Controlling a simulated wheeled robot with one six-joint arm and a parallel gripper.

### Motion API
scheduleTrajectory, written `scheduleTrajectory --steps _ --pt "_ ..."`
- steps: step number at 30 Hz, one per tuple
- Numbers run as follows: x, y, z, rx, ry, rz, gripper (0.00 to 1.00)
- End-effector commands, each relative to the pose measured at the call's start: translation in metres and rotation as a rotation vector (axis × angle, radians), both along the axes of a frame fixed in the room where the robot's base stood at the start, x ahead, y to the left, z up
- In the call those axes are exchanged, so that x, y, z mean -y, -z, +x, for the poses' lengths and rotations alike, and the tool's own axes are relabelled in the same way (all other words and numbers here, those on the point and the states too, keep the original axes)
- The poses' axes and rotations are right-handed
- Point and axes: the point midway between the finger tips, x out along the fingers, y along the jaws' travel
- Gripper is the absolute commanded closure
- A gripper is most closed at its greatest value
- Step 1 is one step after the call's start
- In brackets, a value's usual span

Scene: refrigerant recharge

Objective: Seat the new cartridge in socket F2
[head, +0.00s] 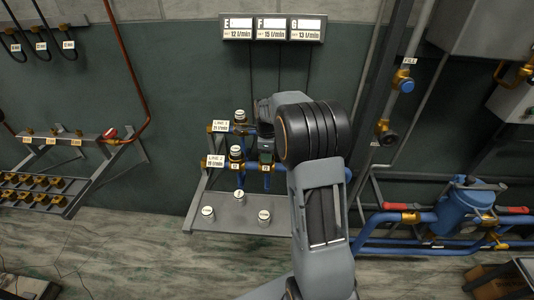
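A grey rack shelf (225,223) stands on the wall in the middle of the head view. Three white-topped cartridges (239,196) stand apart on it; their markings are too small to read. Above them, two more white-topped cartridges (236,152) stand upright in the blue pipe rows, beside the lane plates. Brass socket fittings (265,167) sit on the lower row with small tags; I cannot tell which is F2. My gripper (266,147) points down over the right-hand fitting of the rows. My wrist and arm cover much of that area. Its fingers and anything between them are not clear.
A display panel (272,28) marked E, F and G hangs above with flow readings. A grey rack with brass fittings (35,190) is at left. A blue tank (466,211) with red-handled pipes is at right. The floor before the shelf is clear at left.

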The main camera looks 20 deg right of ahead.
Motion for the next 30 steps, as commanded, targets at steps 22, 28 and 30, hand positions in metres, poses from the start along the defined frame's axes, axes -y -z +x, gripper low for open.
scheduleTrajectory --steps 22,28,30 --pt "-0.004 0.015 -0.008 -0.043 -0.001 0.013 0.31" --pt "-0.003 -0.022 -0.008 -0.029 0.000 0.010 0.31" --pt "-0.002 -0.040 -0.008 -0.021 0.001 0.007 0.31"
